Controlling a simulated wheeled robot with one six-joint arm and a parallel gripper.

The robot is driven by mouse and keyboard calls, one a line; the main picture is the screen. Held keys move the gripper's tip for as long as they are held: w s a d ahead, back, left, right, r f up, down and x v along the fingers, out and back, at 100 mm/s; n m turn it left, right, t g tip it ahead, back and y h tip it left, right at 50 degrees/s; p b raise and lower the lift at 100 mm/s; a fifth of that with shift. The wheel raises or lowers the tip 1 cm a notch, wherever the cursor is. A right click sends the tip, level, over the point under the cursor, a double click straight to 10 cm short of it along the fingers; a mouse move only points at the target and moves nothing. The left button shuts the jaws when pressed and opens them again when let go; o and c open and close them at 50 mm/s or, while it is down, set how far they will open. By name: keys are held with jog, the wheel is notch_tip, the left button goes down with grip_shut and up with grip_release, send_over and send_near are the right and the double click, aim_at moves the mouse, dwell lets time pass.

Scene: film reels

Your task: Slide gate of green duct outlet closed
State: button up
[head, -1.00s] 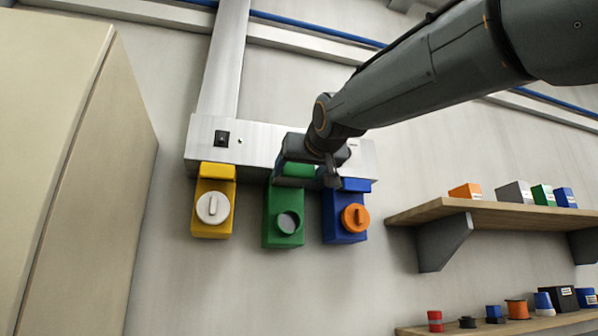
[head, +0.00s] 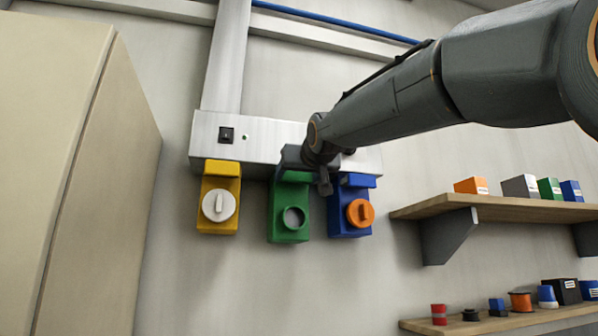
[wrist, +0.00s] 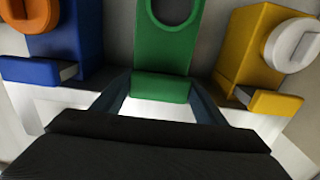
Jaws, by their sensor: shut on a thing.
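The green duct outlet (head: 289,228) hangs in the middle of a row of three, with a round open port facing outward. Its gate handle (wrist: 160,88) is a green block between my fingers, up against the outlet body in the wrist view, with no plate strip visible between them. My gripper (wrist: 160,104) is shut on this handle, one finger on each side. In the head view my gripper (head: 300,168) stands in front of the silver duct and partly hides the handle.
The yellow outlet (head: 219,205) with a white cap is left; the blue outlet (head: 345,222) with an orange cap is close right. Both show a silver strip behind their handles in the wrist view. A wooden shelf (head: 490,207) juts out at right; a beige cabinet (head: 60,150) stands left.

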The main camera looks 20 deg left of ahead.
jog(key=shift+r, duration=0.15)
jog(key=o, duration=1.5)
jog(key=shift+w+a, duration=0.1)
jog(key=shift+w, duration=0.1)
jog(key=b+v, duration=0.3)
jog(key=v, duration=0.5)
jog(key=shift+w, duration=0.1)
